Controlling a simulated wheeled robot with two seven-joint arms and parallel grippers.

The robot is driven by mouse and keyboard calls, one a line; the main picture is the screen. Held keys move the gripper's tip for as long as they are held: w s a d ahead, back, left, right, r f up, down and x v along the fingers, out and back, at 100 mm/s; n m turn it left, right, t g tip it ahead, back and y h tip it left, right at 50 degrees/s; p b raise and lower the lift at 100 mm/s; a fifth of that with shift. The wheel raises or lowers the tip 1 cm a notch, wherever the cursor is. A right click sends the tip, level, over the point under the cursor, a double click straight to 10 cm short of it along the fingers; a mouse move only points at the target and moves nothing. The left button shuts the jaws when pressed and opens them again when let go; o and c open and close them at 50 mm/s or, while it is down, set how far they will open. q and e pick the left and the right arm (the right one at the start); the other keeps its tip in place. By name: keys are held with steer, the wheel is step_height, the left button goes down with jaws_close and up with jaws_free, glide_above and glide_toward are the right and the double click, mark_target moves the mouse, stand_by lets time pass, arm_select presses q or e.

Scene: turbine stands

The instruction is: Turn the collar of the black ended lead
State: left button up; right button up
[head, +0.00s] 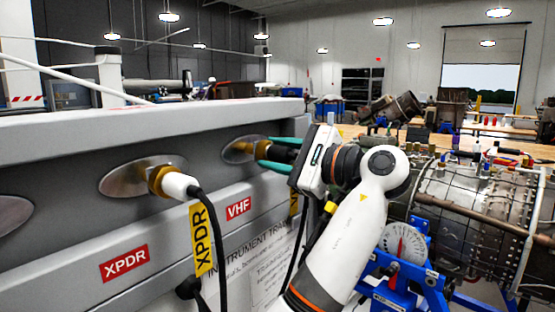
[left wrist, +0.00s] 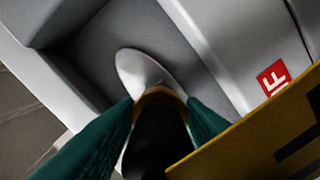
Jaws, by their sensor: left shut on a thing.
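The black ended lead (left wrist: 155,150) sits at the VHF socket, its black end pointing out of an oval metal plate (left wrist: 135,66). Its brass collar (left wrist: 160,97) shows at the plate, and also in the head view (head: 241,149). My left gripper (head: 278,153) has its green fingers on either side of the black end and is shut on it, close to the collar. In the left wrist view the fingers (left wrist: 160,108) flank the lead just outside the collar. Much of the black end is hidden by the fingers and hand. My right gripper is not in view.
A white ended lead (head: 178,185) with a yellow XPDR tag (head: 202,240) sits in the XPDR socket to the left, its black cable hanging down. A yellow tag (left wrist: 240,145) crosses the left wrist view. A turbine (head: 470,215) stands at the right.

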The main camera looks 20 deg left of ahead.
arm_select(q)
steer(key=n+b, duration=0.1)
steer(key=n, duration=0.3)
steer(key=shift+n, duration=0.4)
stand_by(0.4)
steer(key=o, duration=1)
steer(key=shift+w, duration=0.1)
steer(key=shift+a, duration=0.1)
